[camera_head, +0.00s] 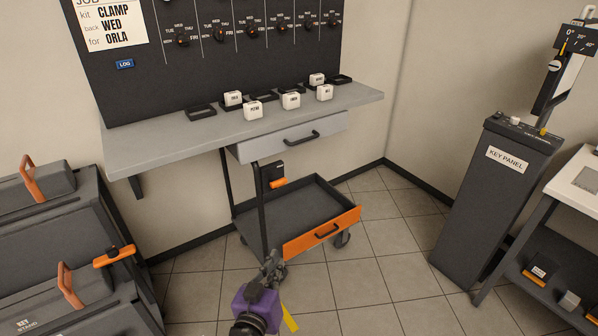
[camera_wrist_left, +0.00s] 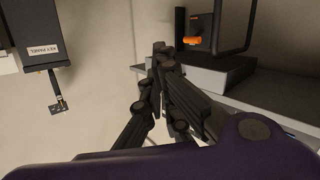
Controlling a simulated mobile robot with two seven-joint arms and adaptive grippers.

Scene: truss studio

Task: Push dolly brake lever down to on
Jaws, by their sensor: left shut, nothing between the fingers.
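The dolly (camera_head: 322,238) is a dark wheeled tray with an orange front panel, standing under the wall shelf. Its brake lever (camera_head: 278,183) is orange and sticks out of a small black housing on the dolly's upright frame. The lever also shows in the left wrist view (camera_wrist_left: 193,41), beyond the fingers. I cannot read any marking by it. My left gripper (camera_head: 271,262), with a purple body, is shut and empty. In the head view it appears below the lever, over the dolly's near left corner. My left fingers (camera_wrist_left: 160,50) look apart from the lever. My right gripper is out of view.
A grey shelf (camera_head: 190,131) with a drawer (camera_head: 293,137) overhangs the dolly. Dark stands with orange handles (camera_head: 66,284) are at left. A key panel pedestal (camera_head: 490,205) and a bench (camera_head: 544,195) stand at right. Tiled floor (camera_head: 390,245) is clear right of the dolly.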

